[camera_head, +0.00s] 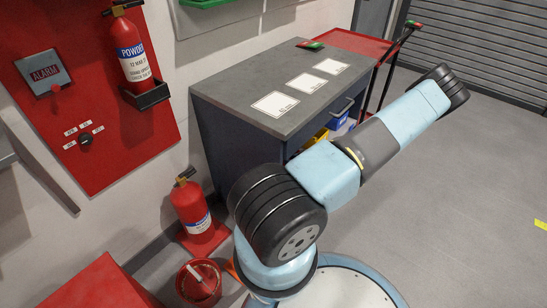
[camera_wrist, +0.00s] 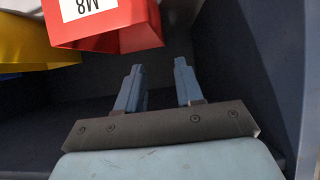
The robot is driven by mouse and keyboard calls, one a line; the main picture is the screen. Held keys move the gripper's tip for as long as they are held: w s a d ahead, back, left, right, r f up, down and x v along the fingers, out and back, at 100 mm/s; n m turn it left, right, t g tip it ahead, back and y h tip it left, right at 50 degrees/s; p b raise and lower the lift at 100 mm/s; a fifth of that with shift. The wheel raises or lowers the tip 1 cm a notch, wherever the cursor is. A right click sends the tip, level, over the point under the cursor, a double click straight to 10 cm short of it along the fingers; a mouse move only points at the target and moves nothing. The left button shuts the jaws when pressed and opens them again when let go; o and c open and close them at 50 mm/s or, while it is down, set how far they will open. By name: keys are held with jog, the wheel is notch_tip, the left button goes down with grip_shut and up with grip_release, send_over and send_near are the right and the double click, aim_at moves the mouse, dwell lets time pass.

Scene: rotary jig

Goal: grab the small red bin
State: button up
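The small red bin (camera_wrist: 103,27) hangs into the top left of the wrist view, with a white label reading "M8" upside down. My gripper (camera_wrist: 159,67) is open and empty, its two blue-grey fingers apart and pointing toward the top of the wrist view. In the picture the fingertips lie just below and to the right of the bin's lower edge. I see no contact, and the exact gap in depth is unclear. In the head view neither my gripper nor this bin can be made out.
A yellow bin (camera_wrist: 35,45) sits left of the red one. Dark cabinet walls (camera_wrist: 245,70) close in on the right. In the head view, the workbench (camera_head: 240,88) has an open front with yellow (camera_head: 319,137) and blue (camera_head: 339,120) bins. A red trolley (camera_head: 347,43) stands behind.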

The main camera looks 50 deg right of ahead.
jog(key=shift+x, duration=6.95)
jog(key=shift+a, duration=0.1)
jog(key=shift+c, duration=0.4)
grip_shut()
